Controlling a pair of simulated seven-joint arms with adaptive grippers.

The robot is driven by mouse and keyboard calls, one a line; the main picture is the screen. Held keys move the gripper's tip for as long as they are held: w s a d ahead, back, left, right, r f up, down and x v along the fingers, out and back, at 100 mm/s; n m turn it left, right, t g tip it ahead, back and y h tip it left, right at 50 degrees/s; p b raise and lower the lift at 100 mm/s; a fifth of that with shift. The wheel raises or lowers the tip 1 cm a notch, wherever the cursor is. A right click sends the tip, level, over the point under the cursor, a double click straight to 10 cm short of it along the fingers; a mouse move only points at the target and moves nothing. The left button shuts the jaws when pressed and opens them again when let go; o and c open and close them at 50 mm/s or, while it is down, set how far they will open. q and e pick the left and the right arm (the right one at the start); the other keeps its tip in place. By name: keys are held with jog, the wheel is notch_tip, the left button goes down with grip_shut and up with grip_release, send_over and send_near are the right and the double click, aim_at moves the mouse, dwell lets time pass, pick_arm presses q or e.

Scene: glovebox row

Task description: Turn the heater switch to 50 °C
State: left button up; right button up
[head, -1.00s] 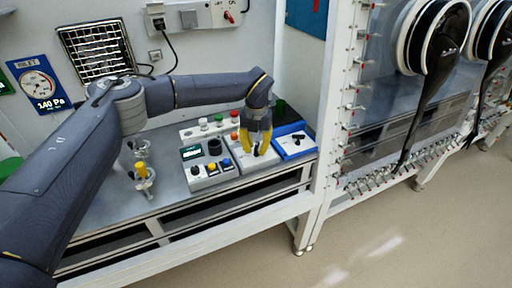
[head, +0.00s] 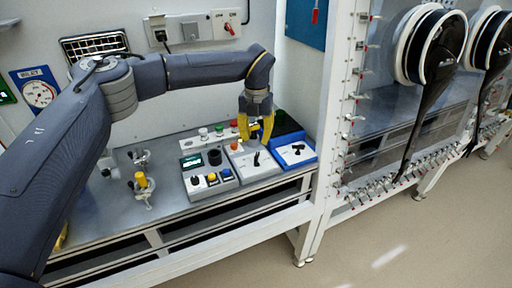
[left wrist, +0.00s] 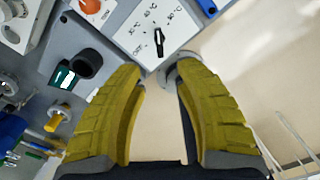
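The heater box (head: 268,169) is a pale panel on the bench with a black heater switch (head: 257,158). In the left wrist view the switch (left wrist: 159,42) is a narrow black knob, standing nearly upright in the picture, with °C marks around its upper side. I cannot tell surely which mark it points at. My left gripper (head: 256,139) has yellow fingers and hangs just above and behind the switch in the head view. In the left wrist view its fingers (left wrist: 165,75) are apart with nothing between them, and the switch lies beyond their tips. My right gripper is not in view.
An orange knob (left wrist: 92,5) sits on the same panel. Clamps with a yellow knob (head: 141,179) are further left. The glovebox frame (head: 328,120) bounds the right.

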pick_arm(q)
jog(key=shift+r, duration=1.5)
